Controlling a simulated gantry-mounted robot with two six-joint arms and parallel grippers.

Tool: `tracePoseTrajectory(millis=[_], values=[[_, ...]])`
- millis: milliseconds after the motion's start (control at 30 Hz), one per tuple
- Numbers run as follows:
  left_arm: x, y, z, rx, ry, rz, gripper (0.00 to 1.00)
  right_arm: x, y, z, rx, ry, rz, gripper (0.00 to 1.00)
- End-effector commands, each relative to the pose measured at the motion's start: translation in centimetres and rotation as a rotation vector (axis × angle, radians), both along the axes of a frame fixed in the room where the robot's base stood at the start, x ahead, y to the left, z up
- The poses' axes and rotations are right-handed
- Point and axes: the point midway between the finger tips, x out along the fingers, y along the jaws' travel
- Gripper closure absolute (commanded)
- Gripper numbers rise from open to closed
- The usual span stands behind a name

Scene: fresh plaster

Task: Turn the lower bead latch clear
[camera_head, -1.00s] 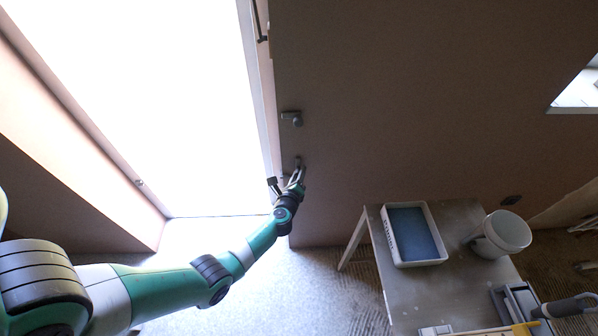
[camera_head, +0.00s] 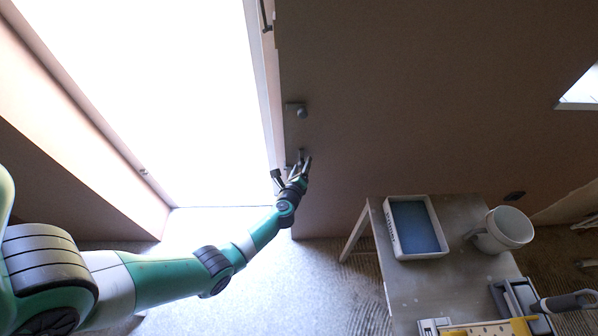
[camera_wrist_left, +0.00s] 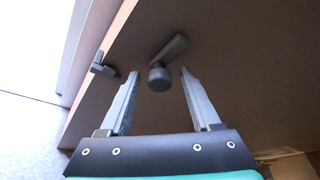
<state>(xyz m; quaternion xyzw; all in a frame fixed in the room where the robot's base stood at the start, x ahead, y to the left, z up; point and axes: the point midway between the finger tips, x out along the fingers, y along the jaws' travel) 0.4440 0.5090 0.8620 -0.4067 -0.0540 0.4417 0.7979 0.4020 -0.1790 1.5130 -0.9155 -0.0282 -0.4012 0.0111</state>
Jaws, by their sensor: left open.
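The lower bead latch (camera_head: 301,154) is a small dark turning piece near the door-side edge of the brown wall panel, partly hidden by my gripper in the head view. In the left wrist view, its round knob (camera_wrist_left: 159,78) lies between and slightly beyond my fingertips, with its arm slanting up to the right. My left gripper (camera_head: 292,167) is open with nothing held; in the wrist view its fingers (camera_wrist_left: 160,78) stand apart on either side of the knob. I cannot tell whether a finger touches it. The upper latch (camera_head: 298,108) sits above on the same panel.
A dark bracket (camera_wrist_left: 104,66) sits at the panel edge, left of the knob. A bright opening (camera_head: 160,90) lies left of the panel. At the lower right, a table (camera_head: 400,285) carries a blue-lined tray (camera_head: 391,235), a white bucket (camera_head: 510,228) and tools.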

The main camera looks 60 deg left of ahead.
Motion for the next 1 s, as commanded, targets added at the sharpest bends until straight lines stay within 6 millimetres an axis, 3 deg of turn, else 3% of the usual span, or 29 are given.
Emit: tracePoseTrajectory(millis=[233,500,1000], values=[[-3.2,-4.0,1.9,-0.001,0.002,-0.004,0.36,0.0,0.0,2.8,0.000,0.000,0.000,0.50],[-6.2,-7.7,3.0,0.000,0.001,-0.001,0.36,0.0,0.0,3.7,0.000,0.000,0.000,0.50],[-6.6,-8.2,3.1,0.001,0.001,0.001,0.36,0.0,0.0,3.6,0.000,0.000,0.000,0.50]])
